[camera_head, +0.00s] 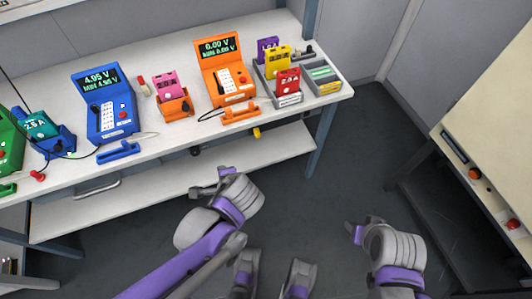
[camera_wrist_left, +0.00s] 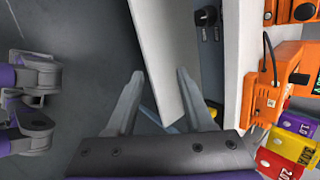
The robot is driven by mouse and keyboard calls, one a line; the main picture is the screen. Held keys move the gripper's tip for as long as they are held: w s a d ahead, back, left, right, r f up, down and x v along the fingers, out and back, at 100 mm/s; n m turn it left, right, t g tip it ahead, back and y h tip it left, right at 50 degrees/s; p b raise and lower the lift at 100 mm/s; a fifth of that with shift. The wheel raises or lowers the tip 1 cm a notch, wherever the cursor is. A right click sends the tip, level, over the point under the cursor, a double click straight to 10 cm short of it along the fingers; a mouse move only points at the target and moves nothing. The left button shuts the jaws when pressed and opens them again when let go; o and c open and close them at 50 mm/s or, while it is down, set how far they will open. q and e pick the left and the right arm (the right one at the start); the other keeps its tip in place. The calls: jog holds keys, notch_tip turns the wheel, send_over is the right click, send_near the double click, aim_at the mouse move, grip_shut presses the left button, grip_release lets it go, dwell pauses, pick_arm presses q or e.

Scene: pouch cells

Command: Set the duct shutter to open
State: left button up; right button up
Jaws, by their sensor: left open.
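I cannot pick out the duct shutter with certainty. A small yellow handle (camera_head: 257,132) sticks out under the front edge of the bench, below the orange meter. A small black fitting (camera_head: 195,152) sits further left under the same edge; a black fitting also shows in the left wrist view (camera_wrist_left: 205,16). My left gripper (camera_head: 212,183) is open and empty in front of the bench, over its lower shelf; its two fingers are apart in the left wrist view (camera_wrist_left: 160,76). My right gripper (camera_head: 352,230) is over the floor at lower right, its fingers unclear.
The bench top (camera_head: 190,133) holds a blue meter (camera_head: 107,104), an orange meter (camera_head: 226,72), pouch cells in holders and a grey tray (camera_head: 325,82). The lower shelf (camera_head: 172,190) juts out below. A cream cabinet (camera_head: 490,120) with knobs stands at right. Floor between is clear.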

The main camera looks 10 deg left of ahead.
pick_arm(q)
jog(key=w+d+f+m+t+y+b, duration=0.2)
jog(key=w+d+f+m+t+b, duration=0.15)
jog(key=w+m, duration=0.3)
jog(key=m+t+y+b, duration=0.3)
jog(key=m+t+b, duration=0.25)
jog(key=m, duration=0.45)
send_near(259, 136)
jog(key=shift+t, duration=0.3)
jog(key=x, duration=0.8)
jog(key=shift+w+a+f, duration=0.2)
jog(key=shift+a+f, duration=0.05)
jog(key=shift+a, duration=0.05)
pick_arm(e)
notch_tip(259, 136, down, 12)
jog(key=w, duration=0.2)
jog(key=shift+a+f, duration=0.15)
jog(key=shift+f, duration=0.1)
pick_arm(q)
grip_shut()
